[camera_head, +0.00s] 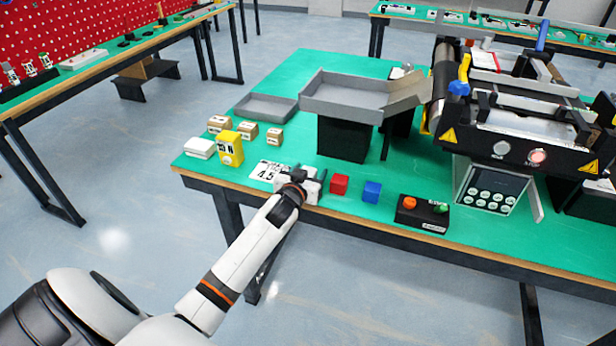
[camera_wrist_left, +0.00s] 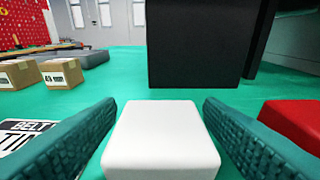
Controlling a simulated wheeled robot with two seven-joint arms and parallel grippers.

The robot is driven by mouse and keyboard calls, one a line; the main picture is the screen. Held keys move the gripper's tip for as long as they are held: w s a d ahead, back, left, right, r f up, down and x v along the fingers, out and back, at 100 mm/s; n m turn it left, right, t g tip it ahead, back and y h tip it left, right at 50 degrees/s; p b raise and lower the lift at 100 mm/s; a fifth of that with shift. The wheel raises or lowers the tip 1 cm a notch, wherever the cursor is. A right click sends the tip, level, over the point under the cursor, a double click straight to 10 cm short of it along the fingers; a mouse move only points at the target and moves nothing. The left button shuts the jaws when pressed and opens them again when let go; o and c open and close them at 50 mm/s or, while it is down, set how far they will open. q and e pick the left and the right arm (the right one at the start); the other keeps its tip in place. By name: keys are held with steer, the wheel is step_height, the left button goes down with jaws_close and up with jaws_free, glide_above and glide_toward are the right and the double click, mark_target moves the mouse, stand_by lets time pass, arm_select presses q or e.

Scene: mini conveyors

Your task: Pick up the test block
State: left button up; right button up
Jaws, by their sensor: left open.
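A white block (camera_wrist_left: 162,140) with rounded edges sits on the green table, between the two fingers of my left gripper (camera_wrist_left: 160,142) in the left wrist view. The fingers are open, one on each side of it, with a narrow gap showing at the right; contact at the left is hard to tell. In the head view my left gripper (camera_head: 306,182) is low over the table's front part and mostly hides the white block. A red block (camera_head: 339,185) and a blue block (camera_head: 372,191) lie to its right. None of the blocks carries a readable test label.
A printed card (camera_head: 268,171) lies left of the gripper. A yellow block (camera_head: 230,148), a white box (camera_head: 200,147) and small cartons (camera_head: 248,131) are farther left. A grey tray on a black stand (camera_head: 345,138) rises behind. A button box (camera_head: 422,213) stands right, below the conveyor machine (camera_head: 510,110).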

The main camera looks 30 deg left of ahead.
arm_select(q)
steer(key=shift+w+a+f, duration=0.1)
steer(key=shift+w, duration=0.45)
steer(key=c, duration=1.1)
